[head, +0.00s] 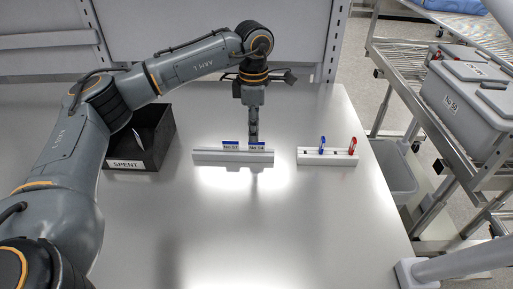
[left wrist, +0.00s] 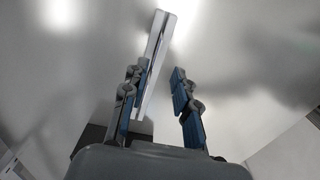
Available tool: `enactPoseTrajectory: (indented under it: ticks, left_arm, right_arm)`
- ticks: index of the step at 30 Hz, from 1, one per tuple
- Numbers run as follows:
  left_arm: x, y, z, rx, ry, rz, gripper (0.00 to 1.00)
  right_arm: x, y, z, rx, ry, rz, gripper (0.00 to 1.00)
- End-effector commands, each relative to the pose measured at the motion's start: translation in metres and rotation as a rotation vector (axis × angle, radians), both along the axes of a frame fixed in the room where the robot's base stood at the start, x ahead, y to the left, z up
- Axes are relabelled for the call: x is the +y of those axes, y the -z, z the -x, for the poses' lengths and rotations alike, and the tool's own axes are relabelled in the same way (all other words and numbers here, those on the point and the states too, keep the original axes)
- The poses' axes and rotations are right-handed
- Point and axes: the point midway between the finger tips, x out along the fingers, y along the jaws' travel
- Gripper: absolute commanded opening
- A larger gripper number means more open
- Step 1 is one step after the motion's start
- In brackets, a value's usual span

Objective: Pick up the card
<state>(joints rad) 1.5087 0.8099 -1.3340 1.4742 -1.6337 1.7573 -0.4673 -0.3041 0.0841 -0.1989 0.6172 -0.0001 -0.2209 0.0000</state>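My right gripper is not in view.
A black box (head: 125,164) marked SPENT, with a pale card inside, stands left of the rack. A white block (head: 310,156) with blue and red upright pieces stands to the right. The front of the table is clear. A wire cart with a grey tote (head: 465,100) stands beyond the right edge.

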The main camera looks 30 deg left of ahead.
Motion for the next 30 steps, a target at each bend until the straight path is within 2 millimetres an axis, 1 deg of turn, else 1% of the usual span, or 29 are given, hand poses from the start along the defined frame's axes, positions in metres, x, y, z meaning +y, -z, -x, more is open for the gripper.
enactPoseTrajectory:
  ticks: [4, 8, 9, 12, 15, 20, 21, 23, 24, 25, 30]
  left_arm:
    - [-0.001, 0.012, -0.003, 0.003, 0.001, 0.0, 0.29]
    - [-0.002, 0.031, -0.009, 0.004, 0.0, 0.0, 0.29]
    - [-0.002, 0.038, -0.009, 0.004, -0.001, 0.0, 0.29]
    - [-0.002, 0.049, -0.009, 0.003, -0.001, 0.0, 0.29]
    - [-0.002, 0.053, -0.009, 0.001, -0.001, 0.0, 0.29]
    - [-0.002, 0.053, -0.009, 0.0, -0.001, 0.0, 0.29]
    - [-0.002, 0.053, -0.009, 0.001, -0.001, 0.0, 0.25]
    - [-0.002, 0.053, -0.009, 0.001, -0.001, 0.0, 0.12]
    - [-0.002, 0.053, -0.009, 0.001, -0.001, 0.0, 0.05]
    - [-0.002, 0.053, -0.009, 0.001, -0.001, 0.0, 0.0]
    - [-0.002, 0.053, -0.009, 0.001, -0.001, 0.0, 0.0]
  right_arm:
    - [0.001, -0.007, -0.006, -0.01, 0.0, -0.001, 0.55]
    - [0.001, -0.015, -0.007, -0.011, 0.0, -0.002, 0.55]
    - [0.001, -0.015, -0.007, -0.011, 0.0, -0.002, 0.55]
    - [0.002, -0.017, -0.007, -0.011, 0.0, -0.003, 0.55]
    - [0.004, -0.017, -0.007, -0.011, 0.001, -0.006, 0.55]
    - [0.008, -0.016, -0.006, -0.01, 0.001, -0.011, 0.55]
    - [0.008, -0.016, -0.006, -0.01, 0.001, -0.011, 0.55]
    - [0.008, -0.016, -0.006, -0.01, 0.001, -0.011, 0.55]
    - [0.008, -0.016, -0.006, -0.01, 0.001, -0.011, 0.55]
    - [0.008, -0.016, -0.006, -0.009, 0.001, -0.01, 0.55]
    - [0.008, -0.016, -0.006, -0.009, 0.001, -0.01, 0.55]
